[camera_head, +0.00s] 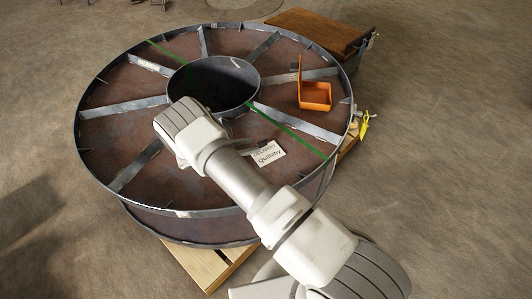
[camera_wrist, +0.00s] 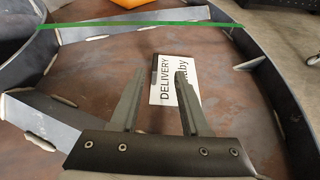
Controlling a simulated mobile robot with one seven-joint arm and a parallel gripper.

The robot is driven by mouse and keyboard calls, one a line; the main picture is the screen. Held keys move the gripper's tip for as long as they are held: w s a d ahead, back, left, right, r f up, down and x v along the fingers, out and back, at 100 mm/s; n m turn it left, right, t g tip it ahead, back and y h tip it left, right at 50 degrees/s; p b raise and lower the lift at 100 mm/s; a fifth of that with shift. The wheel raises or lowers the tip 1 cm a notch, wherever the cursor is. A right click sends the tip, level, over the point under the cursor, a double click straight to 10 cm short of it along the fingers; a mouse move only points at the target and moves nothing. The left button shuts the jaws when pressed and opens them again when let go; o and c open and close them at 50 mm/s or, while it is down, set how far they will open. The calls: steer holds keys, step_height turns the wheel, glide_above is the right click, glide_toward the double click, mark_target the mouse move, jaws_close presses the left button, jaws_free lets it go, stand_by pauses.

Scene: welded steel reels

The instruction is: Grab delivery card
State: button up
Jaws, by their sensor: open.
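The delivery card (camera_head: 269,155) is a white card with black print, lying on the rusty brown face of the large steel reel (camera_head: 120,207). In the wrist view the delivery card (camera_wrist: 168,92) lies between and beyond my fingers, and the word DELIVERY is readable. My gripper (camera_wrist: 158,76) is open, with a gap between its two grey fingers and nothing held. The right finger overlaps part of the card's print. I cannot tell how high the fingertips are above the card. In the head view my arm hides most of my gripper.
Steel spokes divide the reel face, with a raised rim and an open central hub (camera_head: 213,84). A green strap (camera_head: 290,128) crosses it. An orange open box (camera_head: 315,96) sits on the reel at right. A wooden-topped case (camera_head: 320,32) stands behind. A pallet (camera_head: 208,262) lies underneath.

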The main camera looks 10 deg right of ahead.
mark_target(263, 141)
steer(key=shift+w+b+x, duration=0.15)
steer(key=shift+b+x, duration=0.45)
steer(key=shift+x, duration=1.15)
steer(key=shift+w+b+x, duration=0.15)
steer(key=shift+b+x, duration=0.4)
steer(key=shift+x, duration=1.2)
steer(key=shift+a, duration=0.2)
jaws_close()
